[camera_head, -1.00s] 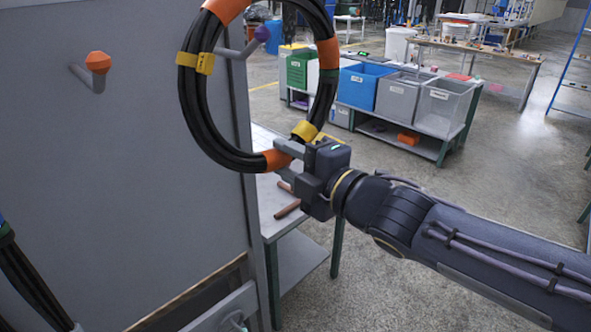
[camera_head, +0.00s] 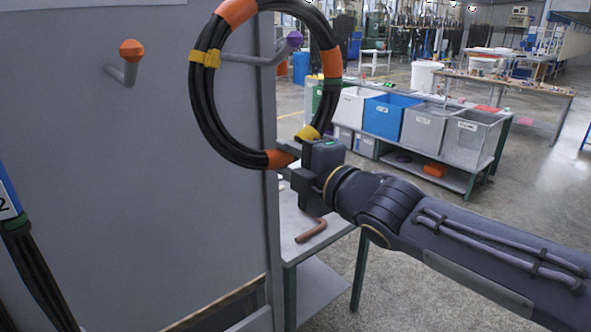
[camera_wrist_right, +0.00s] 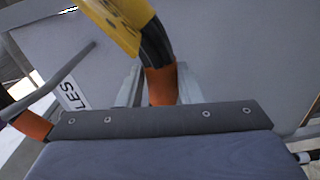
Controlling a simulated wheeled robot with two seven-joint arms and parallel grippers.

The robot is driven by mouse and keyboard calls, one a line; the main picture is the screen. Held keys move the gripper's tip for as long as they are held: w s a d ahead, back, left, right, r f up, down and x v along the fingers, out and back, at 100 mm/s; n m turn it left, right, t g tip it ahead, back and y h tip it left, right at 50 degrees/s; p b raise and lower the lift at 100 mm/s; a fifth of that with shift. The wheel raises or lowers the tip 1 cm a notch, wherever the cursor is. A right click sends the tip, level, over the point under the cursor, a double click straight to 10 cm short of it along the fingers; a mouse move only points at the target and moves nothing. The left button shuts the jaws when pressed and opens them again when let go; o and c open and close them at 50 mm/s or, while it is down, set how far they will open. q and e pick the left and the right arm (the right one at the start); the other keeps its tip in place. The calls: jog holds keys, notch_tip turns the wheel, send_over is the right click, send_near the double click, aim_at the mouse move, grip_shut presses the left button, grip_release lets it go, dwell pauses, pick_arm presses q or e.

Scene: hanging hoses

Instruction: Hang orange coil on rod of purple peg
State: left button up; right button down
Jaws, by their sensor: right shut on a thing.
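The orange coil (camera_head: 203,105) is a black hose ring with orange bands and yellow ties. My right gripper (camera_head: 286,163) is shut on its lower right part, at an orange band; the wrist view shows this band (camera_wrist_right: 161,85) between the fingers. The purple peg (camera_head: 294,40) has a grey bent rod on the grey panel. Its rod and tip show through the coil's opening in the head view; I cannot tell from depth whether the ring encircles the rod. A grey rod (camera_wrist_right: 50,85) also crosses the left of the wrist view. My left gripper is out of view.
An orange peg (camera_head: 131,50) sticks out of the panel (camera_head: 120,190) at left. Another dark hose bundle (camera_head: 37,265) hangs at the lower left. A table with a copper-coloured bent piece (camera_head: 312,230) stands below my right gripper. Bins (camera_head: 390,118) stand behind.

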jog(key=shift+b+x, duration=1)
jog(key=shift+x, duration=0.65)
jog(key=shift+w+a+f+b, duration=0.25)
jog(key=shift+w+f+b, duration=0.05)
jog(key=shift+f+b, duration=0.4)
jog(key=shift+w+a+f+b, duration=0.2)
jog(key=shift+w+f+b, duration=0.1)
jog(key=shift+f+b, duration=0.4)
jog(key=shift+w+a+f+b, duration=0.25)
jog(key=shift+f+b, duration=0.35)
jog(key=shift+b, duration=0.2)
